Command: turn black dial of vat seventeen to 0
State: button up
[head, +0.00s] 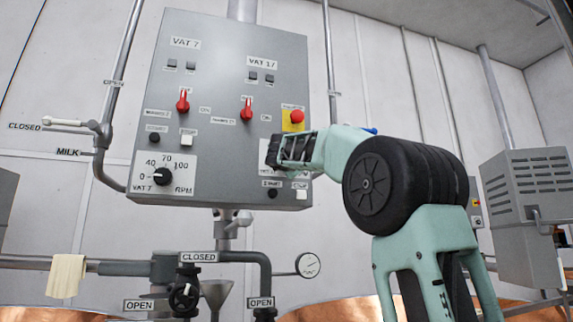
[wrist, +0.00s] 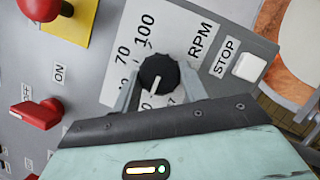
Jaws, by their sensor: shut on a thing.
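The black dial of vat seventeen (wrist: 157,71) sits on a white RPM plate (wrist: 203,30) on the grey control panel (head: 225,65). In the wrist view its white pointer line points down, toward the mark that reads 0. The 70 and 100 marks are clear, and part of the scale is covered by a finger. My gripper (wrist: 160,82) has one finger on each side of the dial and is shut on it. In the head view my gripper (head: 272,155) hides this dial.
The VAT 7 dial (head: 161,176) is at the panel's lower left. Around the held dial are a red mushroom button (head: 297,117), a red switch (head: 247,110) and a white STOP button (wrist: 249,67). Pipes and valves (head: 185,297) run below the panel.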

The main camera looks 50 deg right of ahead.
jog(key=shift+f, duration=0.1)
jog(key=o, duration=1)
jog(key=b+v, duration=0.4)
jog(key=v, duration=1.3)
jog(key=shift+a, duration=0.2)
jog(key=shift+s, duration=0.1)
